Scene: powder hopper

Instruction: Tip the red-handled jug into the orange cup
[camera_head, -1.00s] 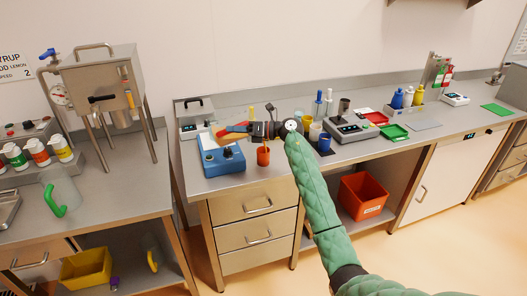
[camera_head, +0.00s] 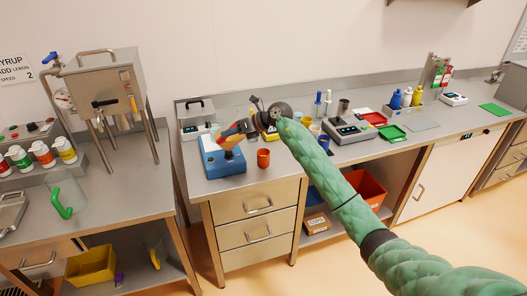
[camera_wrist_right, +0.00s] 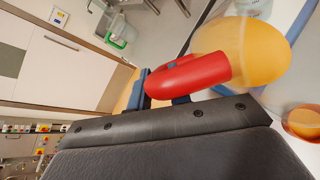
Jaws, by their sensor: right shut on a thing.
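My right gripper (camera_head: 247,126) is shut on the red handle (camera_wrist_right: 188,76) of a clear jug. The jug holds yellow-orange contents, seen in the right wrist view (camera_wrist_right: 245,48). In the head view the jug (camera_head: 230,143) is held tilted above the blue device, left of and higher than the orange cup. The orange cup (camera_head: 263,158) stands upright on the bench, and it shows at the right edge of the wrist view (camera_wrist_right: 303,122). I cannot tell whether anything flows from the jug. My left gripper is not in view.
A blue device (camera_head: 222,162) sits on the bench left of the cup. A grey scale (camera_head: 350,131), green and red trays and bottles stand further right. A steel hopper (camera_head: 103,80) is on the left bench, with a green-handled jug (camera_head: 62,203) in front.

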